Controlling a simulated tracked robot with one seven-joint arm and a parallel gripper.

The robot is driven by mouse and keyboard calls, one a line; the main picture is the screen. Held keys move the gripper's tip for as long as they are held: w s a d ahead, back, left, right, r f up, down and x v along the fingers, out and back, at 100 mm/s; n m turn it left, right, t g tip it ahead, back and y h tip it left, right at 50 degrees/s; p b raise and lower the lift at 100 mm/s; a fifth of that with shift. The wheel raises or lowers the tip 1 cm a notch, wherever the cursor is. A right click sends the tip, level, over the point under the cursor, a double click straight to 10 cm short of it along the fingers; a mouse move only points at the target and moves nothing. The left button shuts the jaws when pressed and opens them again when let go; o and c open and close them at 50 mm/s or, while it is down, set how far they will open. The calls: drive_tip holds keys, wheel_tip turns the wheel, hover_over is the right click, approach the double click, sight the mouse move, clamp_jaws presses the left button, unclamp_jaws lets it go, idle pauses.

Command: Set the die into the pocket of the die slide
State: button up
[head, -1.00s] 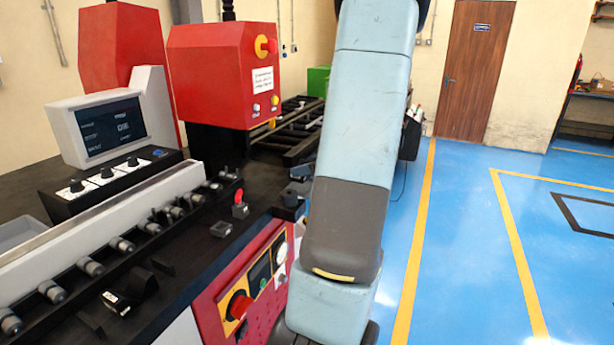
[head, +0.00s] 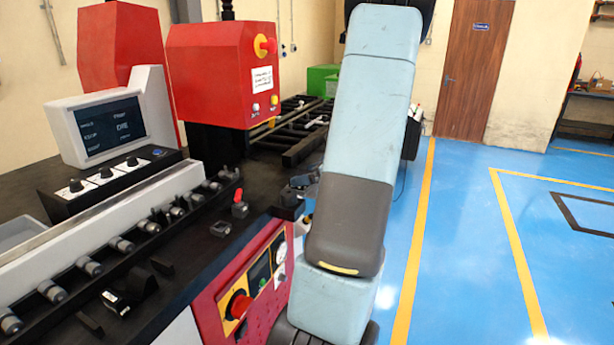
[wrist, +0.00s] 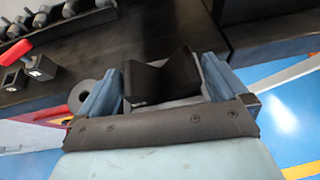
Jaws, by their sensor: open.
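In the wrist view a black block with a V-shaped notch, which looks like the die (wrist: 160,82), sits between the two blue fingers of my gripper (wrist: 163,66). My gripper is open, with a finger on each side of the block. A grey edge shows just below the block, perhaps part of the die slide. The pocket is hidden, and I cannot tell whether the block is seated in it. In the head view my arm covers most of the gripper area at the bench's right edge.
A grey ring (wrist: 86,94) lies left of the left finger. Small square blocks (wrist: 40,67) with holes and a red-topped piece (head: 238,196) stand on the black bench. A row of grey rollers (head: 121,245) runs along it. A red control head (head: 222,75) rises behind.

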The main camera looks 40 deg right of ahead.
drive_tip(key=v, duration=1.2)
drive_tip(key=w+a+r+n+g+y, duration=0.1)
drive_tip(key=a+r+n+g, duration=0.25)
drive_tip(key=a+n, duration=0.6)
drive_tip(key=w+a+r+n+g, duration=0.2)
drive_tip(key=a+n+g, duration=0.25)
drive_tip(key=a, duration=1.05)
drive_tip(key=s+a+r+n+h, duration=0.2)
drive_tip(key=s+a+r+n, duration=0.1)
drive_tip(key=s+a+n, duration=0.2)
drive_tip(key=s+a+r+n+t+h, duration=0.1)
drive_tip(key=s+a+r+n+h, duration=0.1)
drive_tip(key=s+a+n, duration=0.4)
drive_tip(key=shift+a+r+n+h, duration=0.45)
drive_tip(key=shift+a+n, duration=1.25)
drive_tip(key=shift+n, duration=2)
